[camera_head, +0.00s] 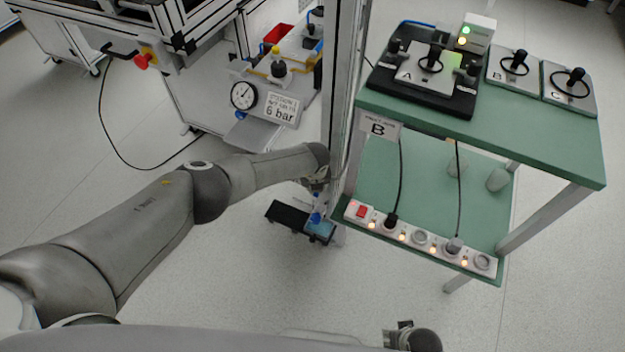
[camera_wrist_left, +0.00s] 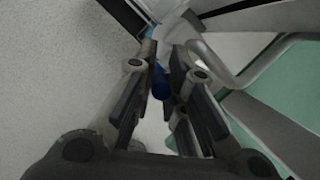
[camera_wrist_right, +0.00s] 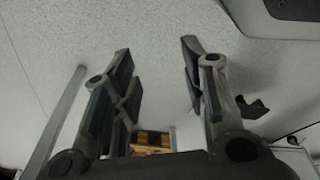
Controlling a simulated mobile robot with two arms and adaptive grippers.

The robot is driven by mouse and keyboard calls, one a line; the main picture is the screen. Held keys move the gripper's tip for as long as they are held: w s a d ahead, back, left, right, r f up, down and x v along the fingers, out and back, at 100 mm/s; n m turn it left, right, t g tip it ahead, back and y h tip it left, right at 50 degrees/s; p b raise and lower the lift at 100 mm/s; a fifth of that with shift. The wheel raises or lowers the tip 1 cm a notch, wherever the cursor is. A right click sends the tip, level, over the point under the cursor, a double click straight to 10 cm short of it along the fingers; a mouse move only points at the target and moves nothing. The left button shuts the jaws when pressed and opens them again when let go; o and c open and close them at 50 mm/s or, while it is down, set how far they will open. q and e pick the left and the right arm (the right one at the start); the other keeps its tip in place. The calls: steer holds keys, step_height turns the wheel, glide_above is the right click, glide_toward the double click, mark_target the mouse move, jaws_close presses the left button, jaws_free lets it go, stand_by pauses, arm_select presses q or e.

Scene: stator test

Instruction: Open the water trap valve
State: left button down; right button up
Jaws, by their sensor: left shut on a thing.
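The water trap valve shows as a blue handle (camera_head: 316,217) low beside the upright post, above a small blue-and-black unit (camera_head: 320,230) near the floor. In the left wrist view the blue handle (camera_wrist_left: 159,84) lies between the fingers of my left gripper (camera_wrist_left: 165,58), which is shut on it. In the head view my left arm reaches down to the post, and its fingers are mostly hidden there. My right gripper (camera_wrist_right: 162,62) is open and empty in the right wrist view, and part of it shows at the bottom edge of the head view (camera_head: 402,335).
A green table (camera_head: 540,150) with stator fixtures stands right of the post. A power strip (camera_head: 410,237) lies on its lower shelf. A pressure gauge (camera_head: 243,96) and a 6 bar sign (camera_head: 270,106) are left of the post. The front floor is clear.

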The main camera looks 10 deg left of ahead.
arm_select(q)
steer(key=shift+s+d+y, duration=0.15)
steer(key=shift+d+y, duration=0.1)
steer(key=shift+y, duration=0.15)
arm_select(e)
steer(key=shift+s+d+f, duration=0.1)
steer(key=shift+s+f, duration=0.65)
steer(key=shift+f, duration=0.15)
arm_select(q)
steer(key=c, duration=1.5)
jaws_free()
arm_select(e)
steer(key=shift+s, duration=0.1)
arm_select(q)
steer(key=shift+r, duration=0.1)
steer(key=shift+r, duration=0.4)
steer(key=shift+v, duration=5.5)
